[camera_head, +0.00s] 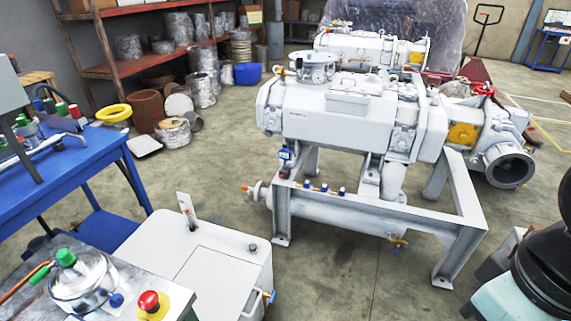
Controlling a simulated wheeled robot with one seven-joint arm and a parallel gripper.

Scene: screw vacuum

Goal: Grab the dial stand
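I cannot make out the dial stand for certain. A tall grey upright piece (17,115) stands at the left edge on the blue workbench (75,175), cut off by the frame. A thin white upright plate (187,210) stands on the white cabinet (200,262) at the lower middle; it is too small to identify. My gripper is not in view, so I cannot see whether it is open or holds anything.
The white vacuum pump (330,105) on its grey frame (460,205) fills the centre right. A metal table with a red button (148,300) is at the bottom left. Shelving (95,70) and wrapped rolls stand behind.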

